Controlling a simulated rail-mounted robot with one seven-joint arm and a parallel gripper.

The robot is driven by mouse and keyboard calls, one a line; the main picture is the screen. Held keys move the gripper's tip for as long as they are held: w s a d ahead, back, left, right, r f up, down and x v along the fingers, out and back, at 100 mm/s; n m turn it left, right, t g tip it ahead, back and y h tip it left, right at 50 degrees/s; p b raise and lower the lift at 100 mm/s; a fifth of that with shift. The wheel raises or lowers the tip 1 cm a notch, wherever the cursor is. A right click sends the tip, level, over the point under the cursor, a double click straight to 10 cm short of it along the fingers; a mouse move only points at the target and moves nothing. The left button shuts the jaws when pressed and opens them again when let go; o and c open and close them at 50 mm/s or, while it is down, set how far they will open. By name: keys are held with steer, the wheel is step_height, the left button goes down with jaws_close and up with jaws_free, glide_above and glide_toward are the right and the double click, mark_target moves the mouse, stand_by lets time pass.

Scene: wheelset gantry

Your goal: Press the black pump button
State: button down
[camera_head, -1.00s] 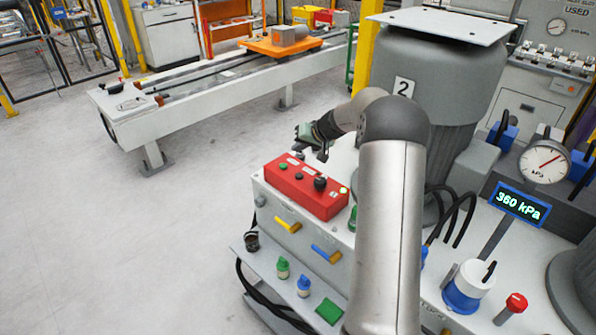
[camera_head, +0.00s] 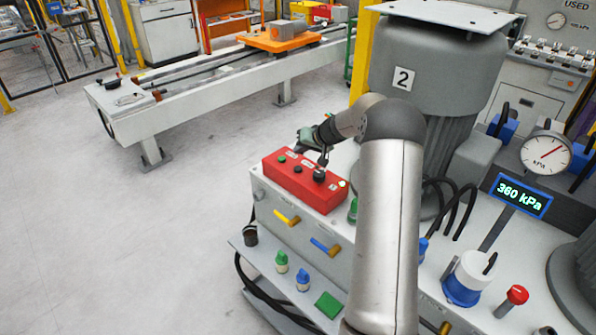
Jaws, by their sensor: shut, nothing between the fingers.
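A red control box (camera_head: 312,194) sits on the grey cabinet in the middle of the view. Its top carries a green button (camera_head: 281,160), a small black button (camera_head: 297,170), a larger black knob (camera_head: 319,175) and a pale lit lamp (camera_head: 342,184). The labels are too small to read. My gripper (camera_head: 323,163) is shut and empty, pointing down over the box, just above the larger black knob and to the right of the small black button. I cannot tell whether the fingertips touch the knob.
Yellow (camera_head: 287,218) and blue (camera_head: 325,247) handles stick out of the cabinet's front. A grey cylinder marked 2 (camera_head: 430,70) stands behind my arm. A display reads 360 kPa (camera_head: 522,200) beside a round gauge (camera_head: 546,153). The floor at left is clear.

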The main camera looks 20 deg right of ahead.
mark_target(301, 170)
step_height(301, 170, down, 3)
steer(key=shift+f+b, duration=0.15)
steer(key=shift+b, duration=0.85)
steer(key=shift+f+b, duration=0.55)
steer(key=shift+b, duration=0.15)
steer(key=shift+f, duration=0.15)
stand_by(0.5)
steer(key=shift+f+b, duration=0.3)
steer(key=shift+b, duration=0.5)
steer(key=shift+f+b, duration=0.5)
steer(key=shift+b, duration=0.25)
stand_by(0.3)
steer(key=shift+r, duration=0.95)
